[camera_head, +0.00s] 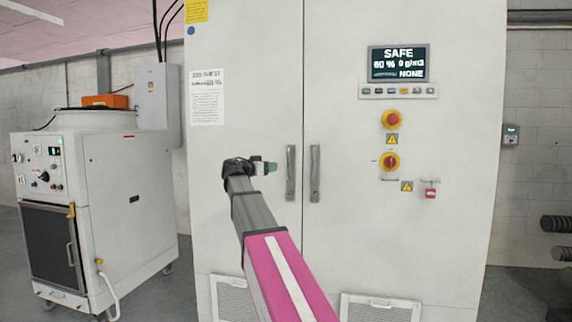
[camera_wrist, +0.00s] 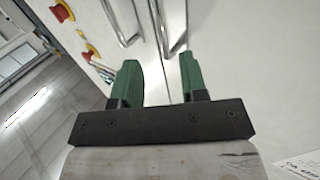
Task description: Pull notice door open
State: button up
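The notice door (camera_head: 245,110) is the left door of the tall white cabinet and carries a printed notice (camera_head: 207,97). It looks closed against the right door (camera_head: 345,120). Its grey vertical handle (camera_head: 291,173) is beside the seam. My gripper (camera_head: 271,167), with green fingers, is just left of this handle in the head view. In the wrist view the two fingers of my gripper (camera_wrist: 161,68) stand apart with nothing between their tips. The notice door's handle (camera_wrist: 177,38) is ahead of them, toward the right finger. I see no contact.
The right door's handle (camera_head: 314,173) is close beside the seam. That door bears a display (camera_head: 398,63), red knobs (camera_head: 391,119) and a small red-tagged lock (camera_head: 430,189). A white machine (camera_head: 130,200) stands at left; dark bars (camera_head: 556,222) are at right.

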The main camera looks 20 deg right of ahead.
aim_at(288, 163)
jog(key=x, duration=1)
jog(key=shift+w+d+r, duration=0.2)
jog(key=shift+d+r, duration=0.05)
jog(key=shift+d, duration=0.1)
grip_shut()
